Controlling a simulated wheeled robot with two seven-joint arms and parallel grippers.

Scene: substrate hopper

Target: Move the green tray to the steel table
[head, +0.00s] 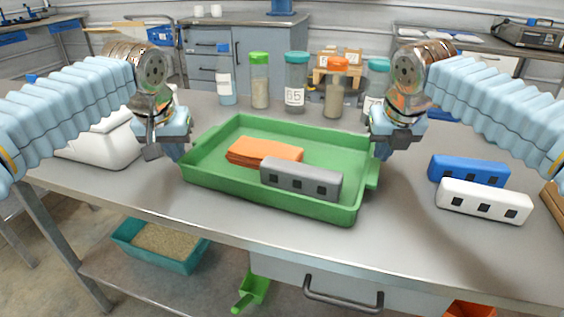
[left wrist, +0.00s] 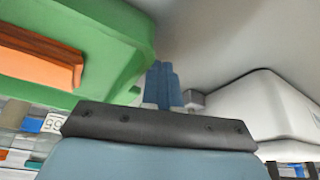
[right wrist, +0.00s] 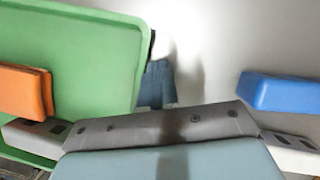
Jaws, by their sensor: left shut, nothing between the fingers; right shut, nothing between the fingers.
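The green tray (head: 225,186) lies flat on a grey metal-looking table (head: 420,240). An orange folded cloth-like block (head: 262,152) and a grey block with dark square recesses (head: 300,180) lie in it. My left gripper (head: 173,150) is shut and empty beside the tray's left end; its fingers (left wrist: 162,86) show close to the tray's rim (left wrist: 110,30) in the left wrist view. My right gripper (head: 383,149) is shut and empty beside the right end; its fingers (right wrist: 157,84) show close to the tray edge (right wrist: 95,50) in the right wrist view. I cannot tell whether either touches it.
Several lidded bottles (head: 296,82) stand behind the tray. A white container (head: 100,140) is at left; a blue block (head: 468,170) and a white block (head: 484,200) are at right. A teal bin (head: 160,244) sits below. The table's front strip is clear.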

